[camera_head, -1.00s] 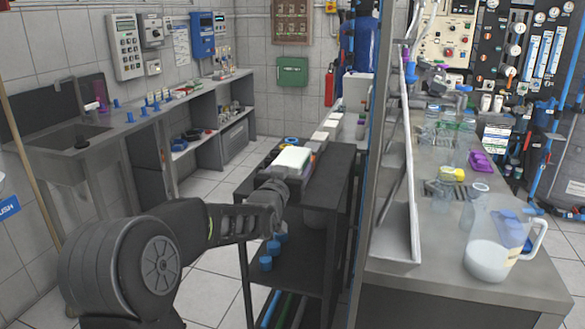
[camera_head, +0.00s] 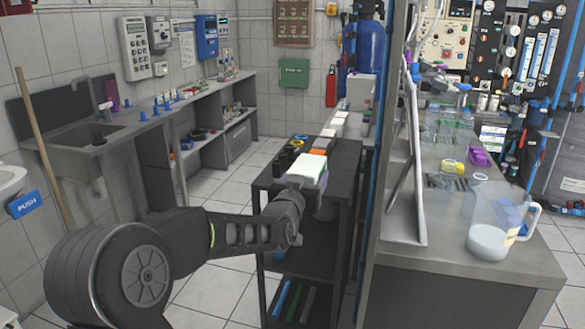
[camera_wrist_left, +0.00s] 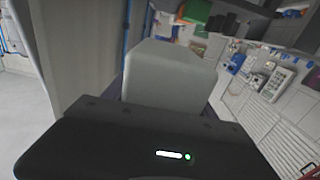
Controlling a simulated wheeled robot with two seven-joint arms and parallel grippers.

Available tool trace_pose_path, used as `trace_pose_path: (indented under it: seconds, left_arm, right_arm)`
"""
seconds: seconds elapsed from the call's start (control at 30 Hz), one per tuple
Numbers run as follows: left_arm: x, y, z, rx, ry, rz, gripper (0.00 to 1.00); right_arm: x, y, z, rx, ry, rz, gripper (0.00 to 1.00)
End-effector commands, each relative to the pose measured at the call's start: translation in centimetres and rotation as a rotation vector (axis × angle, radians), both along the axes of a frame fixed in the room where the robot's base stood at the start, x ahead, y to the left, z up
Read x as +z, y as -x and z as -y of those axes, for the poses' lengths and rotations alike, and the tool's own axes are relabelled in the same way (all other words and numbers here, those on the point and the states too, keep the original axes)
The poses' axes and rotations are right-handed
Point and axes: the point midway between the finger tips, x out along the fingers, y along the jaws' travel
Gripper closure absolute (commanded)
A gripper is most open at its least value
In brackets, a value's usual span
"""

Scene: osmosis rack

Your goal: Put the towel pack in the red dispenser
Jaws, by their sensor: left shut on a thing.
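The towel pack is a white block (camera_head: 305,168) at the end of my left arm, over the top of the dark cart in the head view. My left gripper (camera_head: 297,184) is shut on it; the fingers are mostly hidden. In the left wrist view the pack (camera_wrist_left: 168,75) stands out as a pale block beyond my dark gripper body. I cannot make out a red dispenser in either view. My right gripper is not in view.
The dark cart (camera_head: 345,162) carries several small items behind the pack. A grey counter (camera_head: 440,268) with a jug (camera_head: 495,225) stands at the right. A sink (camera_head: 82,138) and a leaning wooden pole (camera_head: 45,150) are at the left. Tiled floor between is clear.

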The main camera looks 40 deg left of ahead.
Motion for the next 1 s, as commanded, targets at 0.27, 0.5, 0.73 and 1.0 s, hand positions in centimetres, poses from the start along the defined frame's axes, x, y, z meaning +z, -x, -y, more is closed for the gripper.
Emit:
trace_pose_path:
  seconds: [0.27,0.5,0.73,1.0]
  left_arm:
    - [-4.2,-0.1,8.2,-0.088,0.001,-0.009,0.9]
    - [-10.9,2.4,18.6,-0.215,0.004,-0.018,0.9]
    - [-14.8,4.0,23.5,-0.295,0.002,-0.006,0.9]
    - [-15.0,4.1,23.8,-0.301,0.001,0.0,0.9]
  right_arm:
    - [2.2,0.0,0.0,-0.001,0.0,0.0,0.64]
    - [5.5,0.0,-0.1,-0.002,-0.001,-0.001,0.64]
    - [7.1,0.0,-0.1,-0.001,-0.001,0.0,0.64]
    - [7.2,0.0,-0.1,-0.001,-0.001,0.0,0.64]
